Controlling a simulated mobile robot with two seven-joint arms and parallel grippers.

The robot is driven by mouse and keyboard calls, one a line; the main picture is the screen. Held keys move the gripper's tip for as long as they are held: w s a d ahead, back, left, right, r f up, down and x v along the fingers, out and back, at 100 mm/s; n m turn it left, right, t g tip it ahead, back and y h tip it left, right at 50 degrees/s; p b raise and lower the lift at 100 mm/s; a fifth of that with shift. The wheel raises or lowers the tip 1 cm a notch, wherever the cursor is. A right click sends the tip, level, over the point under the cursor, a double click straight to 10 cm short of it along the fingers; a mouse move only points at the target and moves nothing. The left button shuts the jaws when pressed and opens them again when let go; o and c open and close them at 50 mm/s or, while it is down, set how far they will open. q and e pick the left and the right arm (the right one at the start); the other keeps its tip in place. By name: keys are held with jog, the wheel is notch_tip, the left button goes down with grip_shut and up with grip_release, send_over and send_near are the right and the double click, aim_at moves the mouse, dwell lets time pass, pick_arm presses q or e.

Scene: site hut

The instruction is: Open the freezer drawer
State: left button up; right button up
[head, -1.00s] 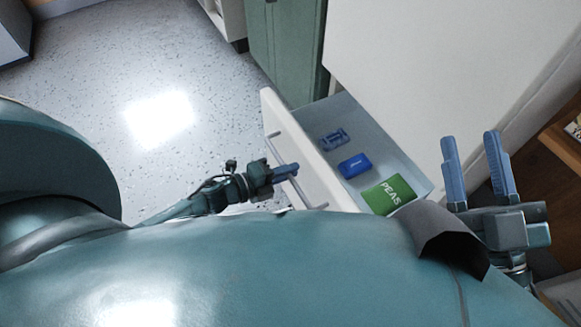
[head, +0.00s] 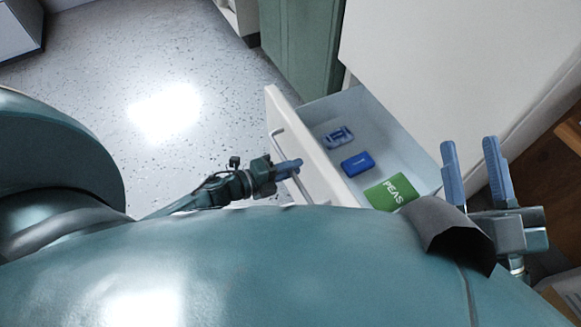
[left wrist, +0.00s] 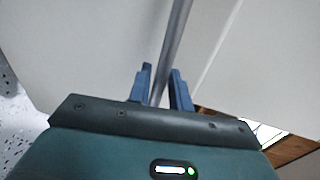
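The freezer drawer (head: 409,157) is pulled out from the white freezer body (head: 440,70). Its white front has a grey bar handle (head: 279,143). Inside lie a green PEAS bag (head: 390,192), a blue box (head: 357,164) and a blue-and-clear pack (head: 339,138). My left gripper (head: 298,164) is at the handle. My right gripper (head: 472,172) is open and empty, in front of the freezer, right of the drawer.
A green cabinet (head: 300,45) stands left of the freezer. The speckled floor (head: 150,65) left of the drawer is clear. A brown wooden shelf (head: 568,135) is at the right edge. My own teal body fills the bottom of the head view.

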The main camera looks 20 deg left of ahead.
pick_arm(q)
jog(key=shift+o, duration=1)
